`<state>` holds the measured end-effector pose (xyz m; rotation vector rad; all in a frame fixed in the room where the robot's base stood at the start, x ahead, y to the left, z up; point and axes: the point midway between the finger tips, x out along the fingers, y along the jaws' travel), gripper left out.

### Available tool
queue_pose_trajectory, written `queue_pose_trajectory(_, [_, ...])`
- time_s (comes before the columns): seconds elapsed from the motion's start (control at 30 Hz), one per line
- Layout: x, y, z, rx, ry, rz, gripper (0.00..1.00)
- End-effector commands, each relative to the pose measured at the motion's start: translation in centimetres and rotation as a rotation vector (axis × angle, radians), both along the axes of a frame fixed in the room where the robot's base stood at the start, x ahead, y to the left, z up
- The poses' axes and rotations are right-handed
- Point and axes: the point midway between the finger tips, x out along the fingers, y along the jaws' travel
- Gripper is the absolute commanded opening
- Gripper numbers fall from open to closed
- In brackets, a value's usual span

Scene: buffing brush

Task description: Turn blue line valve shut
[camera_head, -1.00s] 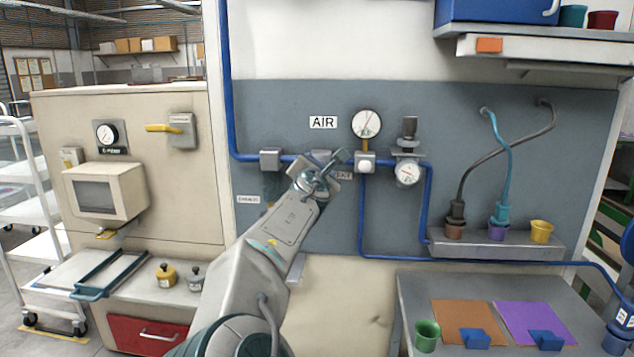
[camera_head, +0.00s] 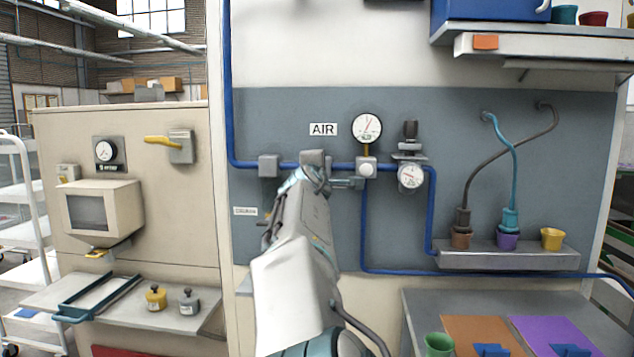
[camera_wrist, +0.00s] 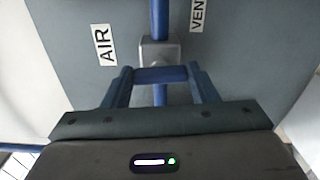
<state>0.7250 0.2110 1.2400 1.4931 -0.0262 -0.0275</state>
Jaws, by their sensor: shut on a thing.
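The blue air line (camera_head: 345,167) runs across the grey panel under the AIR sign. A grey valve body (camera_head: 313,157) sits on it, partly covered by my arm; it also shows in the wrist view (camera_wrist: 158,50). My gripper (camera_wrist: 163,78) is at the valve, its two blue-grey fingers on either side of a blue bar (camera_wrist: 162,74), which appears to be the valve handle. The gripper is shut on this bar. The bar lies crosswise to the pipe. In the head view my forearm hides most of the gripper and the handle.
A round gauge (camera_head: 367,128) and a regulator (camera_head: 410,172) stand right of the valve. Another grey fitting (camera_head: 268,166) is left of it. A shelf with cups (camera_head: 505,256) and hanging hoses is farther right. A yellow-handled box (camera_head: 180,146) is at left.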

Motion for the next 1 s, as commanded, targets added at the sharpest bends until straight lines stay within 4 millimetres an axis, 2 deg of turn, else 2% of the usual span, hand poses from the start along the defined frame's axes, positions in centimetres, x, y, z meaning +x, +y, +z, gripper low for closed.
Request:
queue_pose_trajectory(0.3, [-0.02, 0.05, -0.01, 0.086, -0.004, 0.001, 0.30])
queue_pose_trajectory(0.77, [-0.02, 0.07, 0.09, 0.096, -0.004, 0.001, 0.30])
queue_pose_trajectory(0.8, [-0.02, 0.07, 0.09, 0.096, -0.004, 0.001, 0.64])
queue_pose_trajectory(0.83, [-0.02, 0.07, 0.09, 0.095, -0.004, 0.001, 0.72])
queue_pose_trajectory(1.0, [-0.01, 0.03, 0.05, 0.094, -0.004, 0.001, 0.75])
